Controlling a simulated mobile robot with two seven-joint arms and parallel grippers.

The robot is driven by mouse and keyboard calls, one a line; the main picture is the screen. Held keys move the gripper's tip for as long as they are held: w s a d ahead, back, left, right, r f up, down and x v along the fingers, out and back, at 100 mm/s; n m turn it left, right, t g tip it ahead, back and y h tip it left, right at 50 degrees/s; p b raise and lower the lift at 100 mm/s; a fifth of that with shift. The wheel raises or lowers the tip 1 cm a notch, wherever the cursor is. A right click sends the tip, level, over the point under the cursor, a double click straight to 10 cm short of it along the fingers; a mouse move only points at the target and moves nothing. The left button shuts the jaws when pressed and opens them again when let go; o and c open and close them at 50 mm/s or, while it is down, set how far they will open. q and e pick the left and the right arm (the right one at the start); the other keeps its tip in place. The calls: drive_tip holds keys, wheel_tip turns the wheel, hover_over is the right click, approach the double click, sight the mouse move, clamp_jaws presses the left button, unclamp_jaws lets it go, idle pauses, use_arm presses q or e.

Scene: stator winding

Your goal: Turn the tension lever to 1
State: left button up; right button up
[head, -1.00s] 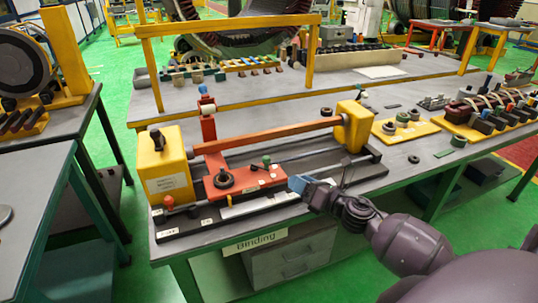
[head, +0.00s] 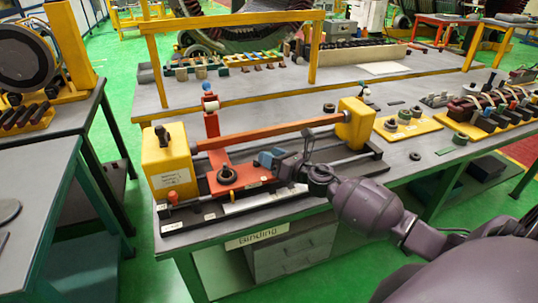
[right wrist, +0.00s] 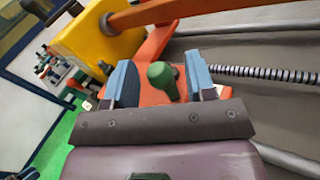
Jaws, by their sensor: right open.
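The winding machine's red carriage (head: 228,182) sits on dark rails on the bench. A lever with a green knob (right wrist: 162,80) stands on the carriage in the right wrist view; I take it for the tension lever. My right gripper (head: 266,158) is over the carriage's right part, its blue fingers hiding the green knob in the head view. In the right wrist view the gripper (right wrist: 162,86) is open, with the green knob between its two fingers, a gap showing on each side. The lever's number setting cannot be read. My left gripper is not in view.
A yellow headstock (head: 168,168) stands left of the carriage, and a yellow tailstock (head: 353,122) at the right. An orange bar (head: 265,136) runs between them behind the gripper. A red-knobbed lever (head: 173,197) stands at the front left. The bench edge lies in front.

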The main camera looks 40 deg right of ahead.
drive_tip(key=shift+w+a, duration=0.15)
drive_tip(key=shift+w, duration=0.25)
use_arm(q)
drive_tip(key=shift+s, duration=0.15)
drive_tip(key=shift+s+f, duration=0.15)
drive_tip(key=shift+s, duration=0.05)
